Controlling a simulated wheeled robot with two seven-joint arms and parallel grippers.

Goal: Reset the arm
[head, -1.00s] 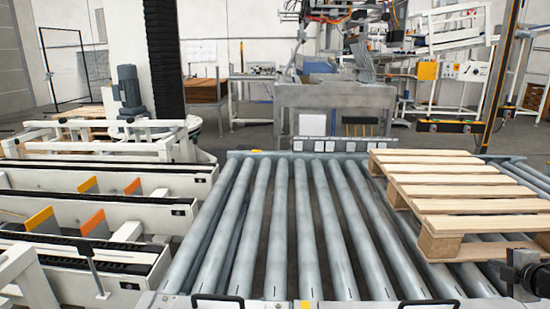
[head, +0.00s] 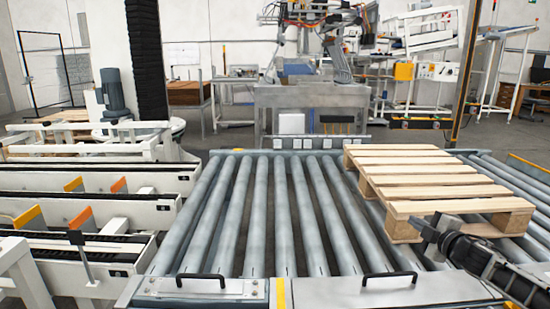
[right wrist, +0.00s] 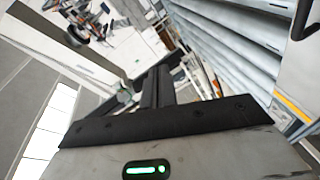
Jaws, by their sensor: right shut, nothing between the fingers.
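My right gripper (head: 436,228) comes in from the lower right of the head view, in front of the wooden pallet's near edge. It is shut and empty. In the right wrist view its dark fingers (right wrist: 158,88) are together, with rollers and white frames beyond, seen at a tilt. My left gripper is in neither view. The wooden pallet (head: 420,165) lies flat on the right part of the roller conveyor (head: 290,200). I cannot tell from the head view how far the gripper is from the pallet.
The conveyor's middle rollers are bare. Its front frame carries two black handles (head: 202,278). White chain conveyors (head: 90,180) with orange parts stand at the left. A grey workbench (head: 312,105) with machinery stands behind, and a dark post (head: 467,70) rises at the back right.

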